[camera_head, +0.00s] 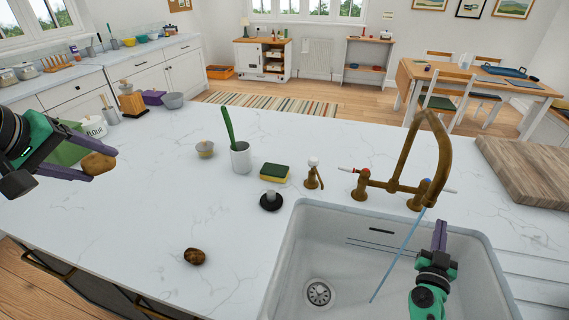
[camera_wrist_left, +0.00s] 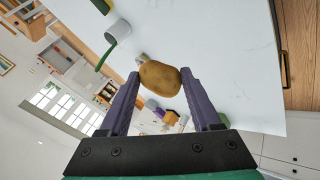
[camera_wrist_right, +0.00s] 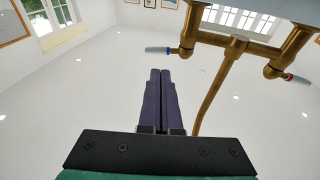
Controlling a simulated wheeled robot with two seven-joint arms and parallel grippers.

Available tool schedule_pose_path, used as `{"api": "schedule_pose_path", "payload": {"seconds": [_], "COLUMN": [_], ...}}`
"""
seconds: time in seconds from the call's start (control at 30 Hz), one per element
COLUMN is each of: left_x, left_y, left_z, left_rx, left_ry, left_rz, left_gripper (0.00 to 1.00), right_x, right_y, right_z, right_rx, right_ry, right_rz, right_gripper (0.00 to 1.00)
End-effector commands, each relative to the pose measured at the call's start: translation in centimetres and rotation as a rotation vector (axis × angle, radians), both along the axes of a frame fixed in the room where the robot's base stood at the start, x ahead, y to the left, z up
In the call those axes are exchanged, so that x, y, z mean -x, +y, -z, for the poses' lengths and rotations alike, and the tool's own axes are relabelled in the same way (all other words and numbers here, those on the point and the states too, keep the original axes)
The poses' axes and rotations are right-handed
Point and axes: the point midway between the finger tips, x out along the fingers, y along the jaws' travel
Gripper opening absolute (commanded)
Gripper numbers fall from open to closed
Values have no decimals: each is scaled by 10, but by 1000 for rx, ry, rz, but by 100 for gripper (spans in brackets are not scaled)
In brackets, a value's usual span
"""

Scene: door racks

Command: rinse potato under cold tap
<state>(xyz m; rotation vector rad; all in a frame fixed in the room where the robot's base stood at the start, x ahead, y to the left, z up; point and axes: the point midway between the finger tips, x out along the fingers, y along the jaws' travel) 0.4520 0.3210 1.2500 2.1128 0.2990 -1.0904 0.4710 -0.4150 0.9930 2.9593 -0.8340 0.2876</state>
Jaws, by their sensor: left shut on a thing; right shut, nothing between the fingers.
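A light brown potato (camera_head: 98,163) is held between the fingers of my left gripper (camera_head: 92,170), raised above the far left of the counter. It also shows in the left wrist view (camera_wrist_left: 160,78). A darker potato (camera_head: 194,256) lies on the counter. The brass tap (camera_head: 405,150) stands behind the white sink (camera_head: 283,262). A thin pale blue stream (camera_head: 397,256) runs from its spout into the sink. My right gripper (camera_head: 440,232) is shut and empty over the sink, just in front of the tap. The blue-marked cold handle (camera_wrist_right: 158,50) is near its fingertips, apart from them.
A wooden board (camera_head: 530,165) lies at right. The front left counter is mostly clear.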

Motion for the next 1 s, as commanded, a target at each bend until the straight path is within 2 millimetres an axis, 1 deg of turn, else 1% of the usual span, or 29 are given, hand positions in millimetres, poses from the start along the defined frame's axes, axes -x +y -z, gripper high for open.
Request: {"api": "schedule_pose_path", "payload": {"seconds": [0.03,0.17,0.3,0.43,0.5,0.6,0.87,1.0], "left_x": [0,0,0,0,0,0,0,0], "left_y": [0,0,0,0,0,0,0,0], "left_z": [-6,-10,-10,-9,-8,-8,-9,-14], "left_rx": [0,0,0,0,0,0,0,0], "left_ry": [0,0,0,0,0,0,0,0], "left_rz": [0,0,0,0,0,0,0,0], "left_gripper": [11,11,11,11,11,11,11,11], "right_x": [-10,-34,-59,-77,-83,-86,-86,-88], "right_y": [-6,-21,-37,-47,-51,-53,-53,-57], "right_z": [-7,-12,-16,-19,-19,-20,-20,-23], "right_rx": [3,2,2,3,1,1,0,1], "right_ry": [-3,-2,-2,-1,0,0,0,1], "right_rz": [0,0,0,0,0,1,1,0], "right_gripper": [0,0,0,0,0,0,0,0]}}
